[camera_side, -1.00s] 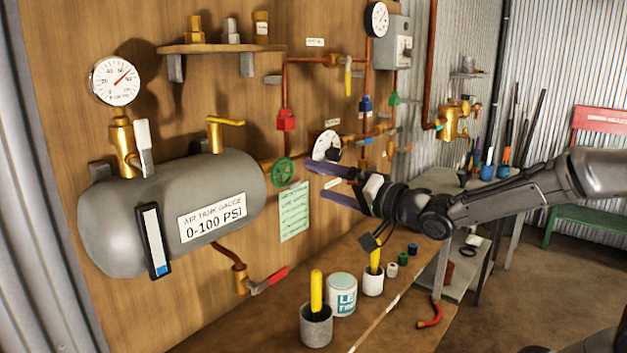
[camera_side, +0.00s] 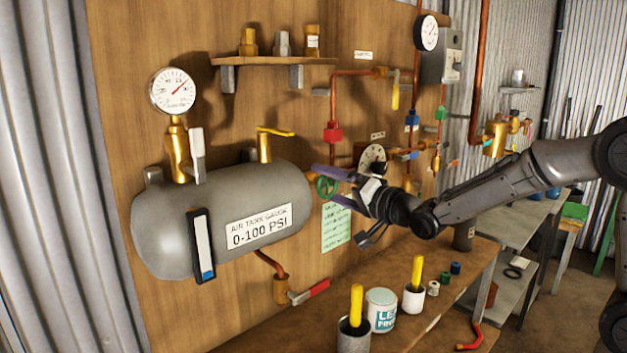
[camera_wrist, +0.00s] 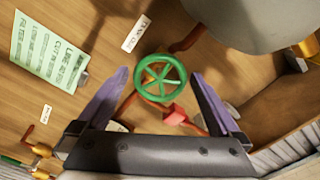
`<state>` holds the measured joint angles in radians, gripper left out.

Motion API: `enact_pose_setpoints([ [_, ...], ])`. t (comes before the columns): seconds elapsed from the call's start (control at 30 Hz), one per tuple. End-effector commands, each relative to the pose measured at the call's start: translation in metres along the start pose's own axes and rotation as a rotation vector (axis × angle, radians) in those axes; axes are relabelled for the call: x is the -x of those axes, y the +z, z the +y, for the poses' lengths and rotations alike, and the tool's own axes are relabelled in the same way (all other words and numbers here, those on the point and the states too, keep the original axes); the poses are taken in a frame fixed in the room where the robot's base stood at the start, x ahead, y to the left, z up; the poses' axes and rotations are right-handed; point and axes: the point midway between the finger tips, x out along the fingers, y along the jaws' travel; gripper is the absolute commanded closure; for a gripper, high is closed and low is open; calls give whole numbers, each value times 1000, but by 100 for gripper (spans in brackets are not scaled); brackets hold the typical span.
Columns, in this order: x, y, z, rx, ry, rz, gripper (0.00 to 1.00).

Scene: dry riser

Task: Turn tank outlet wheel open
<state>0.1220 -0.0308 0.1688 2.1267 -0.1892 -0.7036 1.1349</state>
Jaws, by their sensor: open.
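The tank outlet wheel is a green spoked handwheel (camera_side: 327,187) on the pipe at the right end of the grey air tank (camera_side: 165,235). In the wrist view the green wheel (camera_wrist: 161,78) sits near the middle, ahead of and between my two purple fingers. My gripper (camera_side: 322,183) is open, with its fingers on either side of the wheel in the side view. I cannot tell whether a finger touches the rim. In the side view the upper finger and the gripper body hide part of the wheel and the pipe behind it.
A round gauge (camera_side: 372,160) is close behind my gripper. A red-handled valve (camera_side: 310,291) hangs below the tank. A green paper (camera_side: 337,226) is on the wooden wall. A white can (camera_side: 381,311) and cups with yellow-handled tools stand on the bench below.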

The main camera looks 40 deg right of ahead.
Motion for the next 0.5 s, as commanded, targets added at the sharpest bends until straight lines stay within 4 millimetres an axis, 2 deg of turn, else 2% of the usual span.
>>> enact_pose_setpoints([
  [0.03,-10,1,0,0,0,-1,0],
  [0.2,-36,0,0,0,1,-1,0],
  [0.5,-56,0,0,0,0,0,0],
])
